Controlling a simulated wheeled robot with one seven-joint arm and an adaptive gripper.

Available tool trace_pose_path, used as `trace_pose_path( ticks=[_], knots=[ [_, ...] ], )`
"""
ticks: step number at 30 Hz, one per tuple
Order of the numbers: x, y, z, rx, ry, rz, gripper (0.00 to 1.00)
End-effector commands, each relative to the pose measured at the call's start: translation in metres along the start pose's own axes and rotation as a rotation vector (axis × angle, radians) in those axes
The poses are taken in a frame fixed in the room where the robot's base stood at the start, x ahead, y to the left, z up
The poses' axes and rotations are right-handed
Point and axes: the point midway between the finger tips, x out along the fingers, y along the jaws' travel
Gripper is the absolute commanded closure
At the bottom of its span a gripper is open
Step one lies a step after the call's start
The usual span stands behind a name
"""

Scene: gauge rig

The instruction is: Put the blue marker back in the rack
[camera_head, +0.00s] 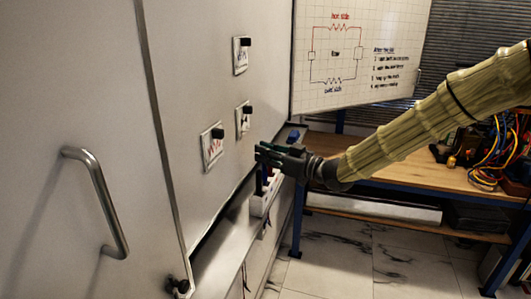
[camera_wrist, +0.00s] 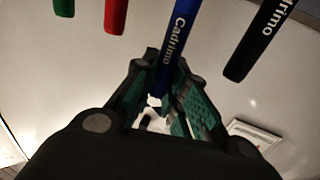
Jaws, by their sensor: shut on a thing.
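My gripper (camera_head: 268,156) is at the whiteboard, above the white rack (camera_head: 259,205). In the wrist view my gripper (camera_wrist: 168,112) has its green-padded fingers on either side of the blue marker (camera_wrist: 178,40), shut on it. In the head view, whether the blue marker's end is inside a rack slot cannot be told.
Labels with black magnets, such as one (camera_head: 212,146), are on the board left of my gripper. A blue object (camera_head: 294,137) lies beyond it near the board's edge. A metal handle (camera_head: 97,200) sticks out at left. A workbench (camera_head: 425,165) with cables stands at right.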

Motion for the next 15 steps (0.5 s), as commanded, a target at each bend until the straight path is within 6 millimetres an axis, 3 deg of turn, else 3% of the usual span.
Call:
trace_pose_path(
  ticks=[15],
  knots=[
    [0.000,0.000,0.013,0.000,0.000,0.000,0.99]
  ],
)
